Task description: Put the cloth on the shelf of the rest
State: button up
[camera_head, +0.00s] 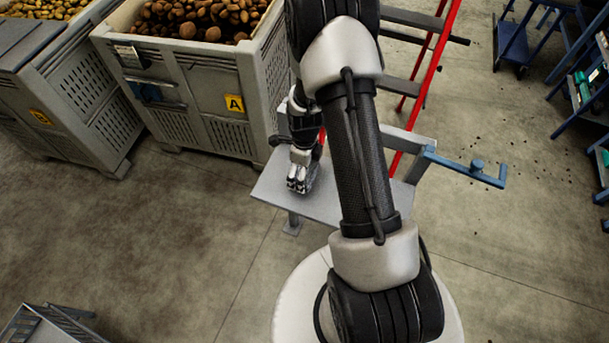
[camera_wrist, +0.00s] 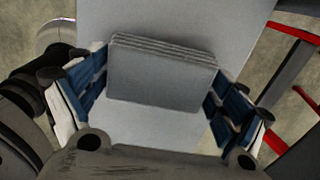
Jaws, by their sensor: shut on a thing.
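The cloth (camera_wrist: 160,78) is a folded grey stack between the two blue-padded fingers of my gripper (camera_wrist: 160,66) in the wrist view. The fingers press on its left and right sides. The shelf of the rest is a flat light-grey plate (camera_head: 275,193), and it fills the wrist view behind the cloth (camera_wrist: 190,20). In the head view my gripper (camera_head: 300,180) points down over the left part of the shelf. The cloth cannot be made out there. Whether it touches the shelf cannot be told. My arm hides the shelf's middle.
A blue bar with a knob (camera_head: 477,168) sticks out right of the shelf. A red frame with grey steps (camera_head: 412,85) stands behind. A crate of potatoes marked A (camera_head: 215,100) stands close at the back left. Blue racks (camera_head: 585,95) stand far right. The floor in front is open.

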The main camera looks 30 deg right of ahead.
jog(key=shift+f, duration=1.15)
jog(key=shift+f+b, duration=0.25)
jog(key=shift+b, duration=0.1)
jog(key=o, duration=0.8)
jog(key=shift+r, duration=0.1)
jog(key=shift+r, duration=0.1)
